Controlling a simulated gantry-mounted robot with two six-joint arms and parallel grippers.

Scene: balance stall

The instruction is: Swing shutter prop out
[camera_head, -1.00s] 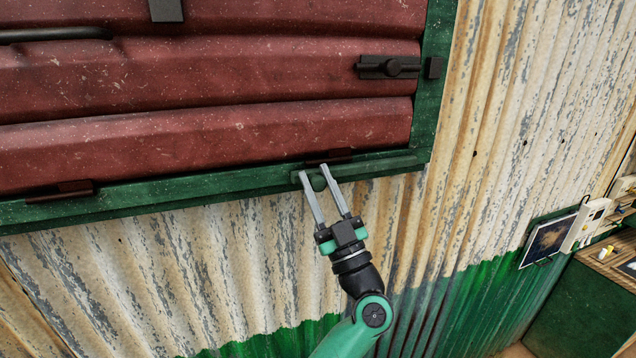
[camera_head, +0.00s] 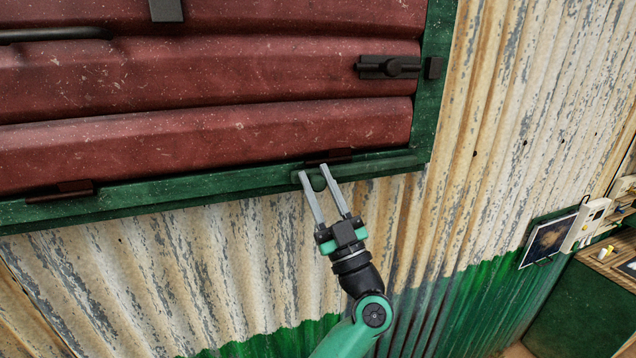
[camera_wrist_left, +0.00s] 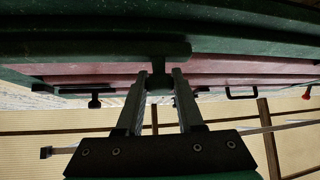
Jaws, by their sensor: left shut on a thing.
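The shutter prop is a short green bar (camera_head: 385,166) lying along the bottom edge of the green frame, below the red shutter (camera_head: 200,140). A small round green knob (camera_head: 319,183) sits near its left end. My left gripper (camera_head: 314,176) is shut on this knob, with one finger on each side. In the left wrist view the bar (camera_wrist_left: 110,50) runs across the top, and the knob's dark stem (camera_wrist_left: 158,80) stands between the fingertips (camera_wrist_left: 160,85). The knob's far side is hidden. My right gripper is in neither view.
A dark bolt (camera_head: 388,67) sits at the shutter's right edge. Dark brackets (camera_head: 60,191) sit on the lower frame. Corrugated wall (camera_head: 240,250) fills the area below. A dark picture panel (camera_head: 547,242) and a cluttered counter are at the far right.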

